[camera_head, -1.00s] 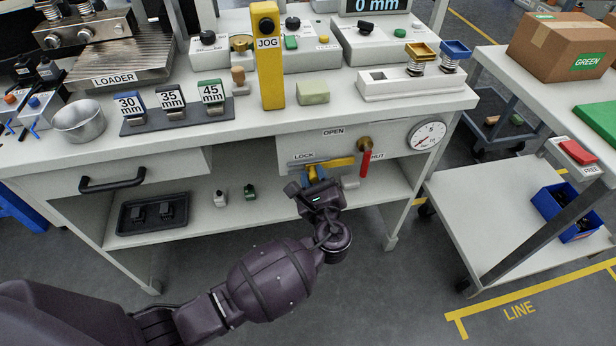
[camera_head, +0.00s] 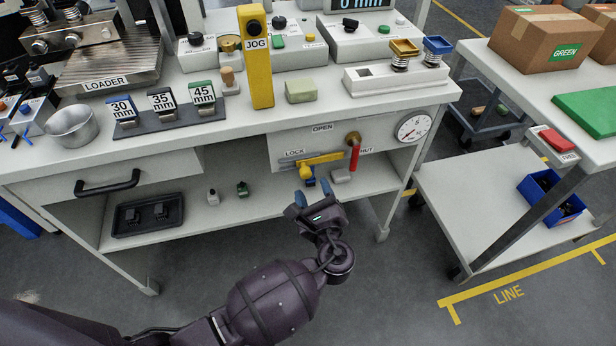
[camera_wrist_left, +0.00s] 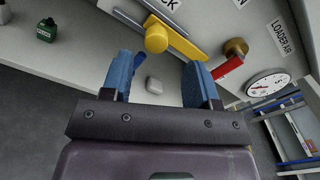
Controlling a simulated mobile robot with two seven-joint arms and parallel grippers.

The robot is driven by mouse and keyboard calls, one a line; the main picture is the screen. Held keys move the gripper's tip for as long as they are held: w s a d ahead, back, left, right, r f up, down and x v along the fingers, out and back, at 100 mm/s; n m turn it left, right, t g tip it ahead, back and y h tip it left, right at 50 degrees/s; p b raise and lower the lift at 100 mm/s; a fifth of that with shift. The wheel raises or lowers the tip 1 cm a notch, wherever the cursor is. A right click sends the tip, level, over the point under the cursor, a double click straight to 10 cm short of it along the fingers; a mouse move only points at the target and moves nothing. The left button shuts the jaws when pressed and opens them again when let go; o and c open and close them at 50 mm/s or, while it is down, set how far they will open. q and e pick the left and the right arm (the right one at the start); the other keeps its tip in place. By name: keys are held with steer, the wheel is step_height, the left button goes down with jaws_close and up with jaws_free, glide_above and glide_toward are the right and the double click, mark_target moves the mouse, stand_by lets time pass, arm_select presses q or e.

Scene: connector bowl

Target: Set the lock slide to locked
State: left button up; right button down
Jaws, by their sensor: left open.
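The lock slide is a yellow bar with a round yellow knob (camera_head: 306,172) on the panel under the bench's front edge. The knob also shows in the left wrist view (camera_wrist_left: 156,38). My left gripper (camera_head: 313,192) is open and empty, a little in front of and below the knob. In the left wrist view its blue fingers (camera_wrist_left: 158,75) stand apart, with the knob beyond them and nothing between them. My right gripper is out of view.
A red valve handle (camera_head: 354,157) hangs on a brass hub right of the slide, near a round gauge (camera_head: 413,127). A shelf below holds a pale block (camera_head: 341,176), small bottles (camera_head: 242,188) and a black tray (camera_head: 148,215). The floor in front is clear.

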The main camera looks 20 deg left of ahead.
arm_select(q)
steer(key=v, duration=0.4)
steer(key=shift+s+d+p, duration=0.2)
steer(key=shift+s+p, duration=0.1)
steer(key=shift+s, duration=0.05)
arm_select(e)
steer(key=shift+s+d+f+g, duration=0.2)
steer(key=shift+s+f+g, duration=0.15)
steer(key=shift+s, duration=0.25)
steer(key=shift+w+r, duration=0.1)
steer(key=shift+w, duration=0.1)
